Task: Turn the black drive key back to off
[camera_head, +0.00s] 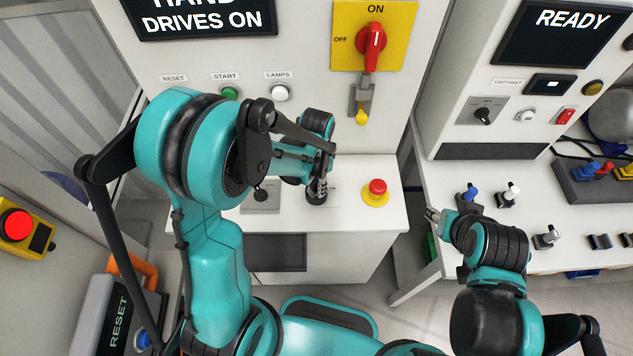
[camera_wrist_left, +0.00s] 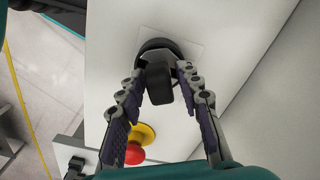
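A black rotary key (camera_wrist_left: 158,84) with a round black base sits on a pale square plate on the white console's top. In the left wrist view its grip stands between the fingers of my left gripper (camera_wrist_left: 162,68). The fingers are apart, one on each side, with a gap visible at least on the right side; contact on the left is unclear. In the head view my left gripper (camera_head: 319,184) points down over the key (camera_head: 316,197) and partly hides it. My right gripper (camera_head: 433,214) is at the right, away from the key; its fingers are too small to judge.
A red emergency button (camera_head: 377,188) on a yellow base is right of the key. A second black knob (camera_head: 260,196) on a grey plate is left of it. A red main switch (camera_head: 371,45) is above, on the panel. A screen (camera_head: 205,15) reads DRIVES ON.

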